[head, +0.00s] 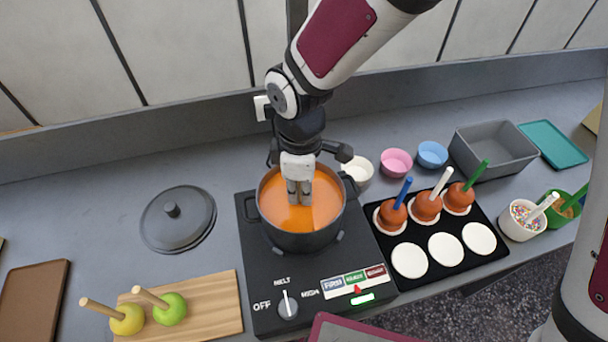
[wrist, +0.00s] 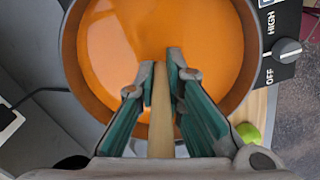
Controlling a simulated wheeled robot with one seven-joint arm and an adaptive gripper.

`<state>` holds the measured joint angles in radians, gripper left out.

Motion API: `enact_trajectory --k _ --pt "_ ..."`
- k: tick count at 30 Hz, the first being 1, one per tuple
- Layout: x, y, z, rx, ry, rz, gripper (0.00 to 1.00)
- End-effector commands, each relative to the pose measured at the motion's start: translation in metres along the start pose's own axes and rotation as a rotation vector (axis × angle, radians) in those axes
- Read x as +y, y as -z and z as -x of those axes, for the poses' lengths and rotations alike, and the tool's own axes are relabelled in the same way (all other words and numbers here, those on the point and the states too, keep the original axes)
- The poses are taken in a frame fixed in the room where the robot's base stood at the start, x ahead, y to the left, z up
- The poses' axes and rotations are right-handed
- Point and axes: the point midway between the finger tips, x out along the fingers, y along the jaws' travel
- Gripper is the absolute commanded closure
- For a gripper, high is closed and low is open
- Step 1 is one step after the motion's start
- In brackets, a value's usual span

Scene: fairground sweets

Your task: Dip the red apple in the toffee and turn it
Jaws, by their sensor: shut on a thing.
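The black pot (head: 341,218) of orange toffee (head: 283,214) stands on the hob. My gripper (head: 299,200) points down into the pot, its fingertips close to the toffee. In the wrist view my gripper (wrist: 160,78) is shut on a pale wooden stick (wrist: 161,125), which runs between the fingers. No red apple shows in either view; whatever is on the stick's far end is hidden by the fingers or the toffee. The toffee (wrist: 200,40) looks smooth in the wrist view.
The hob's knob (head: 287,305) points towards MELT, and a green light (head: 362,299) is lit. A black tray (head: 437,273) holds white discs, three bearing coated apples. A wooden board (head: 222,305) carries yellow and green apples. The pot lid (head: 178,218) lies left.

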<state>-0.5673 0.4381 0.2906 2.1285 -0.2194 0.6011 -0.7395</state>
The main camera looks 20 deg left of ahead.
Motion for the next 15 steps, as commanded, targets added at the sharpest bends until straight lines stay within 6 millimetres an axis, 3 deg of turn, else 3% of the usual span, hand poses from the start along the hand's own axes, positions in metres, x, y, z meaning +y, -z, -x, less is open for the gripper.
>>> enact_trajectory --k 9,15 --pt "-0.0026 0.0011 0.0023 -0.001 0.0 -0.394 1.0" --pt "0.0004 0.0003 0.0 0.0 0.0 -0.469 1.0"
